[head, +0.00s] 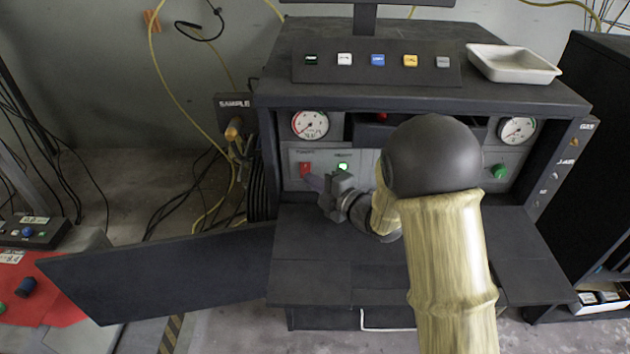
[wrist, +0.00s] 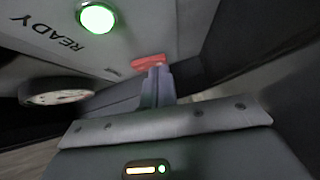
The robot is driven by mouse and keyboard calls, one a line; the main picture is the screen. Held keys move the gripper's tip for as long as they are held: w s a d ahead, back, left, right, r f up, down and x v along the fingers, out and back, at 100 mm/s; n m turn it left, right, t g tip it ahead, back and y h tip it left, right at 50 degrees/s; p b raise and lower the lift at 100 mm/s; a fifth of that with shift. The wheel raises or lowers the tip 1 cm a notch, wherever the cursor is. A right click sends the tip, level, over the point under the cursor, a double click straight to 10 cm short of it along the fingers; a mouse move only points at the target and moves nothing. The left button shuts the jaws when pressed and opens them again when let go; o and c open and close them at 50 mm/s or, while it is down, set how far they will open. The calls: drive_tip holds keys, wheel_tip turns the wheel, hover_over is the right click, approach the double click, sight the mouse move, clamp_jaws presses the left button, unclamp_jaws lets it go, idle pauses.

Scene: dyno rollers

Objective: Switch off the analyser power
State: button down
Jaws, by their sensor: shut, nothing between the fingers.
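The analyser is a dark cabinet with a light grey panel (head: 294,158) inside its open front. A red power switch (head: 305,169) sits at the panel's left, under a small label too blurred to read surely. In the wrist view the red switch (wrist: 149,62) shows right at my fingertips. My gripper (head: 318,183) is shut and empty, its tips just below and right of the switch in the head view. In the wrist view my gripper (wrist: 157,72) overlaps the switch's lower edge; I cannot tell whether it touches. The green READY lamp (wrist: 97,17) is lit; the head view shows this lamp (head: 343,167) too.
Two dials flank the panel, the left dial (head: 310,124) near the switch. A green knob (head: 498,171) is at right. An open door (head: 165,270) swings out left. A dark shelf (head: 320,262) lies below my arm. A white tray (head: 512,64) sits on top.

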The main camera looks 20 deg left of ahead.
drive_tip(key=shift+a+f+b, duration=0.2)
drive_tip(key=shift+f+b, duration=0.05)
drive_tip(key=shift+b, duration=0.55)
